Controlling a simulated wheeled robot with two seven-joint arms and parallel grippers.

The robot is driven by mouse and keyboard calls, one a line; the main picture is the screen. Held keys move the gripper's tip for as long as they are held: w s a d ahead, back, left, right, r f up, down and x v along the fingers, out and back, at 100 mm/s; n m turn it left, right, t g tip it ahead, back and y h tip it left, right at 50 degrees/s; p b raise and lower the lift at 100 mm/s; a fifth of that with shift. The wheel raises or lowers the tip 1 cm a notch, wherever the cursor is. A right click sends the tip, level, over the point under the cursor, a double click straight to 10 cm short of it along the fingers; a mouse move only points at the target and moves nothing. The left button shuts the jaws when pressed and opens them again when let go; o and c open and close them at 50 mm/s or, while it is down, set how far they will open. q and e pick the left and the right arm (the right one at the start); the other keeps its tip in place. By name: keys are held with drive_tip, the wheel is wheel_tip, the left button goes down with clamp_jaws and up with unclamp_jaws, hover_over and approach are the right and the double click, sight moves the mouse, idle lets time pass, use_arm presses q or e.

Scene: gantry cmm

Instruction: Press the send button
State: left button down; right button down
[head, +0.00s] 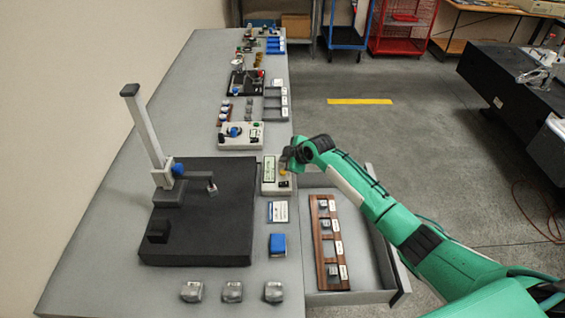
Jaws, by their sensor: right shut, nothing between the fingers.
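A small pale box with a greenish display (269,169) stands on the bench beside the right edge of the black plate. Dark buttons show at its lower right, and a small yellow spot shows near its right side. The labels are too small to read, so I cannot tell which part is the send button. My right gripper (284,163) is shut and empty at the upper right side of this box, pointing down. I cannot tell whether its tip touches the box. The left gripper is not in view.
A black plate (220,235) carries an upright gauge stand (147,130). A blue block (277,244), a card (278,212) and grey blocks lie nearby. An open drawer (360,255) with a brown rack juts out below my right arm. Another control box (240,137) stands behind.

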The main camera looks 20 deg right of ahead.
drive_tip(key=shift+r+p, duration=0.7)
drive_tip(key=shift+r, duration=0.2)
wheel_tip(320, 180, up, 5)
drive_tip(key=p, duration=0.4)
drive_tip(key=shift+f, duration=0.1)
idle(0.7)
